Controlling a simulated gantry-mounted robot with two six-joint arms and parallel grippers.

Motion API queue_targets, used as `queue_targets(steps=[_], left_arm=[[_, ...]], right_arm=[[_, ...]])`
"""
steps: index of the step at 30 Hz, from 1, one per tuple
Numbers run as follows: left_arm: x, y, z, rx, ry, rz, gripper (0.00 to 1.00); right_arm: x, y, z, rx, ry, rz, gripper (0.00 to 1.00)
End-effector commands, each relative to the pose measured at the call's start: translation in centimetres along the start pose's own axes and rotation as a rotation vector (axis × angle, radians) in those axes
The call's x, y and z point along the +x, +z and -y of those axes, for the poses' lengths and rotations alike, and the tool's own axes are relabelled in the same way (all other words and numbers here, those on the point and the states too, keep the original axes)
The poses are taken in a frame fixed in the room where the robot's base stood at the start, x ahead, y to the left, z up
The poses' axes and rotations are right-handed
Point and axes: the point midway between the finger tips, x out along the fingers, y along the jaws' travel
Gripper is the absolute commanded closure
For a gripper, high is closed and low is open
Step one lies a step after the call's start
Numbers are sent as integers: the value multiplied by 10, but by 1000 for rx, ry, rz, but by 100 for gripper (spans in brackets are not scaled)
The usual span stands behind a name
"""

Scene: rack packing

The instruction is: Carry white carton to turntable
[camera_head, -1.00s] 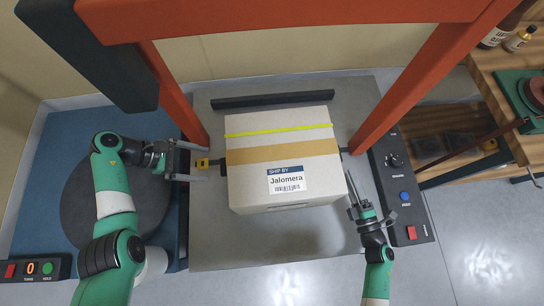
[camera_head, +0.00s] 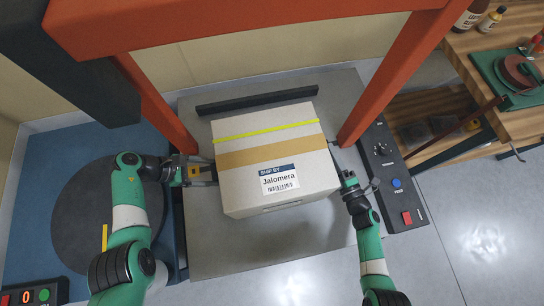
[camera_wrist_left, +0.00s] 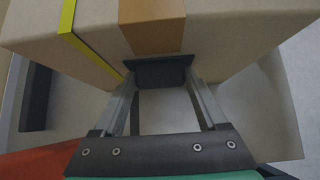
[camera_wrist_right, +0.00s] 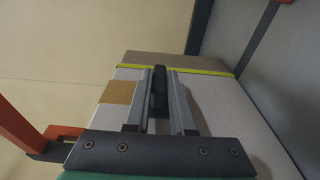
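The white carton (camera_head: 272,165) stands on the grey platform (camera_head: 215,250). It has a tan tape band, a yellow strap and a Jalomera label. My left gripper (camera_head: 203,173) is at its left side. In the left wrist view my left gripper (camera_wrist_left: 163,95) has its fingers apart, with a dark handle (camera_wrist_left: 160,72) at the tips under the tape. My right gripper (camera_head: 347,178) is close to the right side. In the right wrist view my right gripper's fingers (camera_wrist_right: 159,85) flank a dark bar (camera_wrist_right: 158,90) closely; contact is unclear. The round dark turntable (camera_head: 85,215) lies at left.
Red posts (camera_head: 160,110) of a frame rise on both sides behind the carton. A dark bar (camera_head: 257,100) lies behind it. A control panel (camera_head: 390,165) stands at right, beside a wooden bench (camera_head: 465,100). A button box (camera_head: 30,294) is at lower left.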

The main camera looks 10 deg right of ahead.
Motion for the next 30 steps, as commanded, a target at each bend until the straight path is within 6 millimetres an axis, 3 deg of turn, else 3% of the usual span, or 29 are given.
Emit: queue_targets(steps=[1,3,9,30], left_arm=[[0,0,0,0,0,0,50],[0,0,0,0,0,0,63],[0,0,0,0,0,0,99],[-1,0,0,0,0,0,100]], right_arm=[[0,0,0,0,0,0,93],[0,0,0,0,0,0,100],[0,0,0,0,0,0,100],[0,0,0,0,1,0,100]])
